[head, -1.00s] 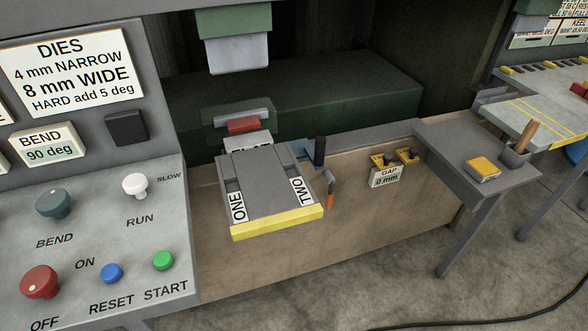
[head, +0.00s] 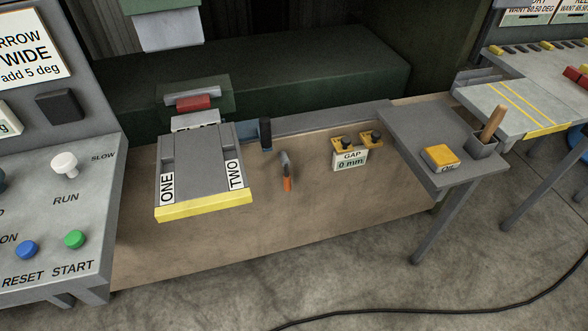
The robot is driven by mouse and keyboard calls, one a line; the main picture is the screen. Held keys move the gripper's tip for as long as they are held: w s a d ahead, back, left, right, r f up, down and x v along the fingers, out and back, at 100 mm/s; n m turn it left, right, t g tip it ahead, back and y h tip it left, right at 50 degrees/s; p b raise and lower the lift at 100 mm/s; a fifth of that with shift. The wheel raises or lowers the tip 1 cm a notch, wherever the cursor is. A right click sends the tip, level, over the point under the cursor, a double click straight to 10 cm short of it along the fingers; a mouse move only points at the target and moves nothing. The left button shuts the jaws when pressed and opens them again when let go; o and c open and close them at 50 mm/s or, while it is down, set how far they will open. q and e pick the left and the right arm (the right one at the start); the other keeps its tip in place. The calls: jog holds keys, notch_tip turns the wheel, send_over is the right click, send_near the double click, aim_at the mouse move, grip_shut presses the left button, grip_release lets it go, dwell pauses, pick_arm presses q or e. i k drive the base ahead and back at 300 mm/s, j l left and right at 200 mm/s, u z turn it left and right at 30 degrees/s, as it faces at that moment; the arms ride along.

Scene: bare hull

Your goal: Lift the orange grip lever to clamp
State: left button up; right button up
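The orange grip lever (head: 287,178) shows in the head view, just right of the grey slide plate with the labels ONE and TWO. It is a short lever with a grey upper part and an orange end that points down, in front of the tan bench panel. A dark upright handle (head: 265,134) stands just above and left of it. The slide plate (head: 201,160) has a yellow front edge. Neither of my grippers shows in the head view.
A control panel (head: 60,220) with buttons and knobs stands at the left. A GAP 0 mm sign (head: 350,160) is right of the lever. A grey side table (head: 410,140) holds a yellow OIL block (head: 440,158). A black cable (head: 430,316) lies on the floor.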

aim_at(285, 160)
jog(key=i+l, duration=0.1)
jog(key=l, duration=0.3)
jog(key=i+l, duration=0.15)
jog(key=l, duration=0.2)
jog(key=i+l, duration=0.1)
jog(key=l, duration=0.3)
jog(key=i+l, duration=0.15)
jog(key=l, duration=0.25)
jog(key=i+l, duration=0.1)
jog(key=l, duration=0.25)
